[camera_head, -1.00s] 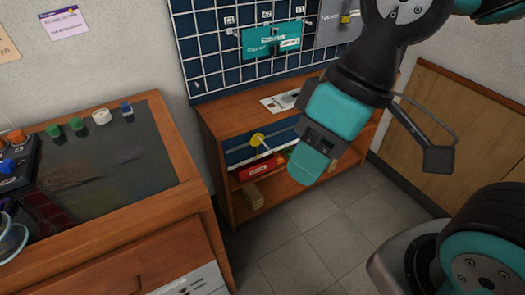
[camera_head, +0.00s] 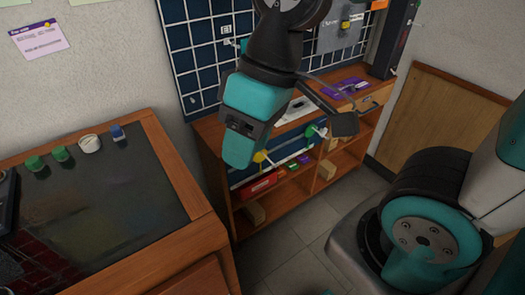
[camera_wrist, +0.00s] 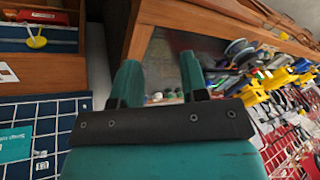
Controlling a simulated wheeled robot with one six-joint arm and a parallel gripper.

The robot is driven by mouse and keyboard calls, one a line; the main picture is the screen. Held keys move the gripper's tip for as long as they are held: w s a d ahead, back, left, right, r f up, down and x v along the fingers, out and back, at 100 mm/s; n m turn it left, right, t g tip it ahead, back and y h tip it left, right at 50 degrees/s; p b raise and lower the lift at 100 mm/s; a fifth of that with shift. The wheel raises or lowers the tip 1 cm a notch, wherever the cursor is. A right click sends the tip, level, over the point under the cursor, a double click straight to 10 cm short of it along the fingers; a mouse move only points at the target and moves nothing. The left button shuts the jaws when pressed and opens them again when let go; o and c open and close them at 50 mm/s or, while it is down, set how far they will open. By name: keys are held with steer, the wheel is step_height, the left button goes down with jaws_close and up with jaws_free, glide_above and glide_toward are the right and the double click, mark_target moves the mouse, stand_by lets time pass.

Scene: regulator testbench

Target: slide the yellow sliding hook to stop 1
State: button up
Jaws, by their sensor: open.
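The yellow sliding hook (camera_head: 260,157) shows as a yellow disc with a pale stem on the dark blue front rail (camera_head: 285,148) of the wooden shelf unit. In the wrist view the yellow hook (camera_wrist: 37,41) is at the upper left, well to the side of the fingers. My gripper (camera_head: 240,152) hangs in front of the shelf unit, just left of the hook in the head view, and hides the rail's left part. In the wrist view my gripper (camera_wrist: 160,80) has its two teal fingers apart with nothing between them. I cannot make out a stop 1 mark.
A green knob or hook (camera_head: 311,131) is farther right on the rail. A red box (camera_head: 259,185) and wooden blocks sit on the shelves below. A dark-topped bench (camera_head: 100,190) stands at the left. A blue grid board (camera_head: 185,50) is behind.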

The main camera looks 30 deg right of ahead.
steer(key=w+d+f+m+h+b, duration=0.1)
steer(key=w+d+f+b, duration=0.15)
steer(key=w, duration=0.35)
steer(key=w+d+f+m+b, duration=0.1)
steer(key=w+d+f, duration=0.2)
steer(key=w, duration=0.2)
steer(key=m+h+b, duration=0.3)
steer(key=m+b, duration=0.1)
steer(key=b, duration=0.2)
glide_above(271, 161)
step_height(271, 161, down, 16)
steer(key=r, duration=0.1)
step_height(271, 161, down, 18)
steer(key=shift+s+r+b, duration=0.1)
steer(key=shift+r+b, duration=0.05)
steer(key=shift+b, duration=0.25)
steer(key=shift+c, duration=0.2)
jaws_close()
